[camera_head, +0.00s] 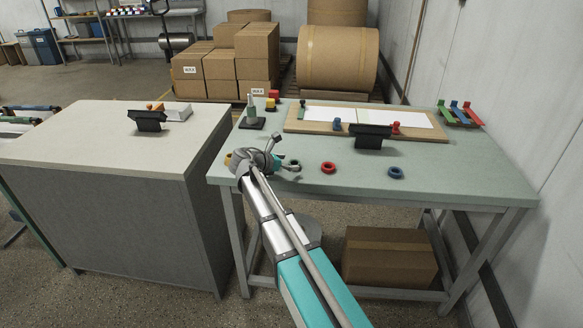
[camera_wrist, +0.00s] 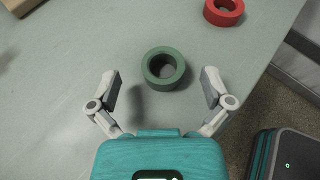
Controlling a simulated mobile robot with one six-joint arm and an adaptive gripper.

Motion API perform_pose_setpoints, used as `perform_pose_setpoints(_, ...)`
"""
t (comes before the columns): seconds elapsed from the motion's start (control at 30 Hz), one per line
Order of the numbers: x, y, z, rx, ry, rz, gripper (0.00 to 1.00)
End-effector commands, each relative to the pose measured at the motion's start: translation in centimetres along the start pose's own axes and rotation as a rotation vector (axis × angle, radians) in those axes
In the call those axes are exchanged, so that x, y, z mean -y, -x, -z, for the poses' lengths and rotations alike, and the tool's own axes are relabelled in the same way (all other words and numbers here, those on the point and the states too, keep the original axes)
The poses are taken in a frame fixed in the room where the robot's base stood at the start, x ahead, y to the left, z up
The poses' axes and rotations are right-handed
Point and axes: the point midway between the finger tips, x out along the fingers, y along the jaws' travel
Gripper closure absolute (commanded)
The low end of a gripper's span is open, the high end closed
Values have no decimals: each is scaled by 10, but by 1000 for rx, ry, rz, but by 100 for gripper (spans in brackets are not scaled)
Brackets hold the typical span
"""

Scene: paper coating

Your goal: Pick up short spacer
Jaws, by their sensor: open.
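Three ring-shaped spacers lie on the pale green table: a green ring (camera_head: 293,168), a red ring (camera_head: 328,168) and a blue ring (camera_head: 396,172). Which one is called short I cannot tell. My gripper (camera_wrist: 161,90) is open and empty above the table. In the wrist view the green ring (camera_wrist: 150,76) lies flat just ahead of and between my two fingertips, touching neither. The red ring (camera_wrist: 224,16) is farther off at the upper right, partly cut by the frame edge. In the head view my gripper partly covers the area beside the green ring.
A wooden board (camera_head: 290,126) with white sheets and small colored blocks lies at the table's back. A dark tablet stand (camera_head: 369,140) stands in front of it. A green bottle on a black base (camera_head: 252,124) is at the back left. Colored strips (camera_head: 460,112) sit at right.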

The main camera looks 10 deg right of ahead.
Motion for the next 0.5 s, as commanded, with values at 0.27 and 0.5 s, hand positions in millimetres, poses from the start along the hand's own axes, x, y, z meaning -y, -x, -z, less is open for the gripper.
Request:
perform_pose_setpoints(0.27,0,-23,1,0,0,0,0)
perform_pose_setpoints(0.5,0,-24,0,0,0,-1,0)
